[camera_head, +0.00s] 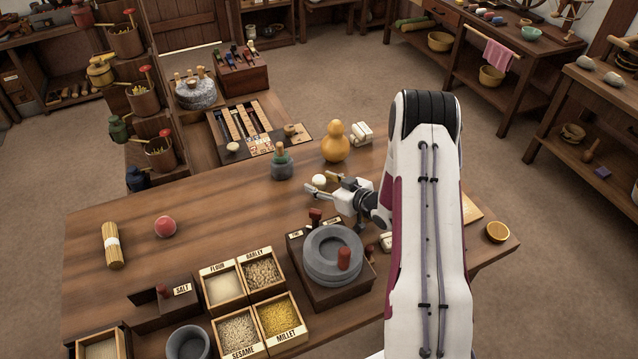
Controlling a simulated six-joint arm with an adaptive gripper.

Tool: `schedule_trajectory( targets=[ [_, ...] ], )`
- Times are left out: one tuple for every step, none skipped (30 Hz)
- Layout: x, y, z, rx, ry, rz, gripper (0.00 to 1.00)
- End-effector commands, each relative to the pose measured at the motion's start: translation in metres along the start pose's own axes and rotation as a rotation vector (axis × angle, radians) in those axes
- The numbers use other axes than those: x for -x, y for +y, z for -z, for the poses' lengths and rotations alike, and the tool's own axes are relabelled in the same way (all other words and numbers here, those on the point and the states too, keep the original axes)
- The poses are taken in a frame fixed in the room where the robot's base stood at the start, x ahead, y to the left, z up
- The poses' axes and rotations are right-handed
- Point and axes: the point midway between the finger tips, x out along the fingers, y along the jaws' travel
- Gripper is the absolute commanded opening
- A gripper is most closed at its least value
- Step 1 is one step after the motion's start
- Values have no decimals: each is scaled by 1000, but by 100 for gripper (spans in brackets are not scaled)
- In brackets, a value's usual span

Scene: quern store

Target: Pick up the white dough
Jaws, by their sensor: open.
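A small white ball that looks like the dough (319,180) lies on the wooden table (215,215), in front of the yellow gourd. My gripper (321,183) reaches in from the right, low over the table. Its two fingers are open, one tip on the near side of the ball and one on the far side. The ball shows in the gap between the tips; I cannot tell whether either finger touches it.
The grey quern (333,256) stands in front of my gripper. Grain boxes (262,271) fill the front. A red ball (165,227) lies left; the table between is clear.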

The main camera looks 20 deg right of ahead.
Motion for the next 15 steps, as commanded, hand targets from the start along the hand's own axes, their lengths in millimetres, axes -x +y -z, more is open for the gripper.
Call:
schedule_trajectory(
  targets=[
    [0,0,0,0,0,0,47],
    [0,0,0,0,0,0,47],
    [0,0,0,0,0,0,45],
    [0,0,0,0,0,0,37],
    [0,0,0,0,0,0,29],
    [0,0,0,0,0,0,19],
    [0,0,0,0,0,0,11],
    [0,0,0,0,0,0,5],
    [0,0,0,0,0,0,5],
    [0,0,0,0,0,0,5],
    [0,0,0,0,1,0,5],
    [0,0,0,0,1,0,5],
    [0,0,0,0,1,0,5],
    [0,0,0,0,1,0,5],
    [0,0,0,0,1,0,5]
  ],
)
